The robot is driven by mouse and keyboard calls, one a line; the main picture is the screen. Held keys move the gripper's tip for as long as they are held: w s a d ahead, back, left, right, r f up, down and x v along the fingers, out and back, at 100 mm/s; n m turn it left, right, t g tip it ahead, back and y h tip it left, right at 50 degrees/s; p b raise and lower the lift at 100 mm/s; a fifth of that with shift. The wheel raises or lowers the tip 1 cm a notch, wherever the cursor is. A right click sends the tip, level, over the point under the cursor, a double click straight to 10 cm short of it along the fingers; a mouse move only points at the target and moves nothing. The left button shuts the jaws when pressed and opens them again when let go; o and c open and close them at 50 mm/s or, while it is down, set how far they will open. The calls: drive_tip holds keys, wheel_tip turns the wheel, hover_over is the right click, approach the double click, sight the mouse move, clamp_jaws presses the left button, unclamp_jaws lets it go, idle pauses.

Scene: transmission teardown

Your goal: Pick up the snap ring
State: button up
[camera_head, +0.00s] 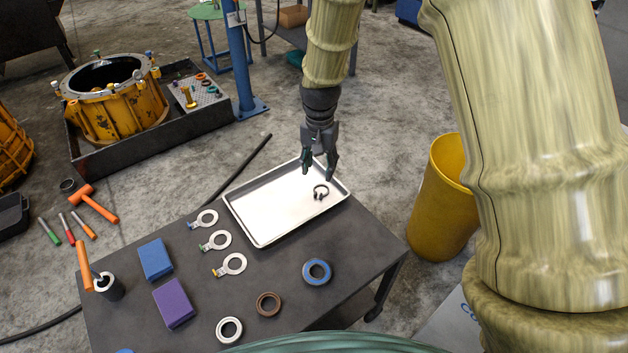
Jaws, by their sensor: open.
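The snap ring (321,187) is a small dark open ring. It lies in the right part of the shallow white metal tray (262,237) on the dark table. My gripper (319,173) points down over the tray's far right part, with its two dark fingers spread apart and nothing between them. In this view the fingertips appear just behind and above the snap ring. I cannot tell the exact height of the fingers over the tray.
Three tagged rings (218,240), a blue box (155,259), a purple box (173,303), a blue ring (316,271), a brown ring (268,304) and a white ring (229,329) lie on the table (350,240). A yellow bin (437,220) stands right of the table.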

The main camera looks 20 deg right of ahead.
hover_over(318, 198)
wheel_tip(318, 198, down, 5)
drive_tip(key=shift+w+d+f+b, duration=0.1)
drive_tip(key=shift+w+b, duration=0.05)
drive_tip(key=shift+b, duration=0.25)
drive_tip(key=shift+f+b, duration=0.55)
drive_tip(key=shift+f, duration=2.15)
clamp_jaws()
